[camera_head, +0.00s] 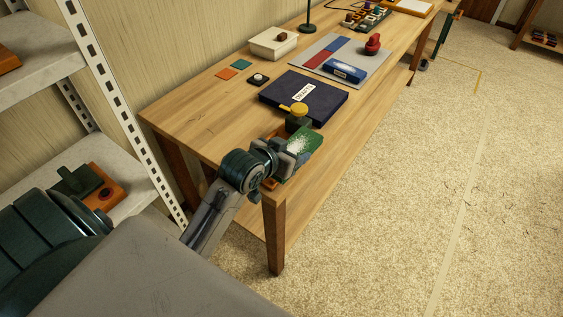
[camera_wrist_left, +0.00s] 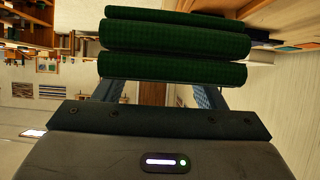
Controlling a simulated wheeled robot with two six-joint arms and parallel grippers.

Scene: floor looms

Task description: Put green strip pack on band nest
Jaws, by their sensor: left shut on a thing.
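My left gripper (camera_head: 285,153) is shut on the green strip pack (camera_head: 302,150) at the near end of the long wooden table. In the left wrist view the pack (camera_wrist_left: 175,40) shows as several dark green ribbed rolls side by side, between the blue fingers. In the head view part of the pack is hidden by the gripper, and a pale speckled patch shows by it. I cannot tell whether the pack touches the table. I cannot pick out the band nest with certainty. My right gripper is not in view.
A dark blue DRAFTS folder (camera_head: 318,101) lies just beyond, with a yellow-topped green object (camera_head: 297,122) at its near edge. A cream box (camera_head: 273,44), a grey mat (camera_head: 325,49) and a red knobbed object (camera_head: 373,44) are farther back. A metal shelf (camera_head: 110,165) stands left.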

